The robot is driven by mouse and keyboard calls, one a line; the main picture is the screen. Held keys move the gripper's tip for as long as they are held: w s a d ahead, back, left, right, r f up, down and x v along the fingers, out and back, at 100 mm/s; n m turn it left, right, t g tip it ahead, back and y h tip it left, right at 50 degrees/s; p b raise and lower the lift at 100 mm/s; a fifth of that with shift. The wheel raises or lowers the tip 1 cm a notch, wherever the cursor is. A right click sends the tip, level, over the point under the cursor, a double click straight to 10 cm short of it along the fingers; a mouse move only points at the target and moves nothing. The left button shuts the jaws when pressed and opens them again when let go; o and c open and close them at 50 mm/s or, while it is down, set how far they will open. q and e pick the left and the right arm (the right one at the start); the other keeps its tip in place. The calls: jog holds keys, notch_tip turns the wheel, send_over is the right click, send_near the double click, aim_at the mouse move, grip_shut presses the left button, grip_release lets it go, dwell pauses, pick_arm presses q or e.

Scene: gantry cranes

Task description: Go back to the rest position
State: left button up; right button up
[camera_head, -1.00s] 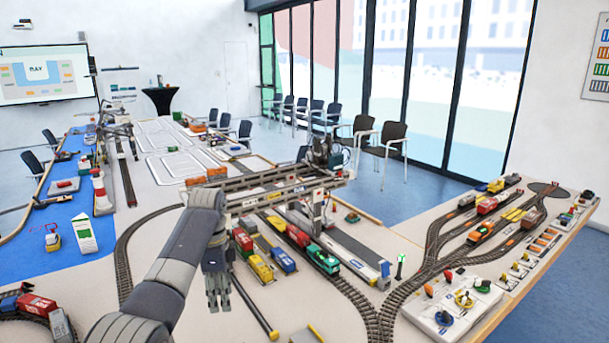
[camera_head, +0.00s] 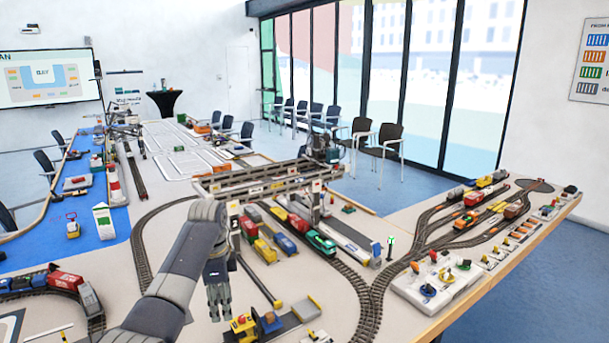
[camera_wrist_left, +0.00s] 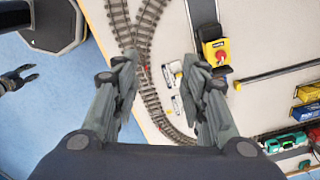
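My left gripper (camera_head: 219,315) hangs fingers down above the table (camera_head: 175,225), in the lower middle of the head view. In the left wrist view its two fingers (camera_wrist_left: 158,65) stand apart, with nothing between them but the table and track below. It is open and empty. A dark jointed shape (camera_wrist_left: 16,79) at the left edge of the left wrist view, over the blue floor, looks like my right gripper. My right arm does not show in the head view.
The model gantry crane (camera_head: 262,184) stands beyond my left gripper, over several wagons and a green locomotive (camera_head: 320,242). A yellow machine (camera_head: 244,327) is close by the gripper. Curved track (camera_head: 365,310) and a white control panel (camera_head: 437,279) lie to the right. Open floor is beyond the table edge.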

pick_arm(q)
jog(key=s+f+n+t, duration=0.1)
jog(key=s+f+n, duration=0.2)
jog(key=s+f, duration=0.55)
jog(key=s+f+n, duration=0.3)
jog(key=s+f, duration=0.3)
jog(key=f, duration=0.5)
jog(key=s+r+n+t, duration=0.15)
jog(key=s+n, duration=0.25)
jog(key=s, duration=0.9)
jog(key=s+r+n+t, duration=0.1)
jog(key=s+r+n, duration=0.15)
jog(key=s, duration=1.05)
notch_tip(320, 180, down, 33)
jog(key=s+g+b, duration=0.2)
jog(key=b, duration=0.4)
jog(key=s+a+f+b, duration=0.2)
jog(key=s+f, duration=0.6)
jog(key=f, duration=0.2)
jog(key=s+a+f+b, duration=0.1)
jog(key=s+f+b, duration=0.1)
jog(key=s+f, duration=0.6)
jog(key=shift+s+a+f+g, duration=0.35)
jog(key=shift+f, duration=0.55)
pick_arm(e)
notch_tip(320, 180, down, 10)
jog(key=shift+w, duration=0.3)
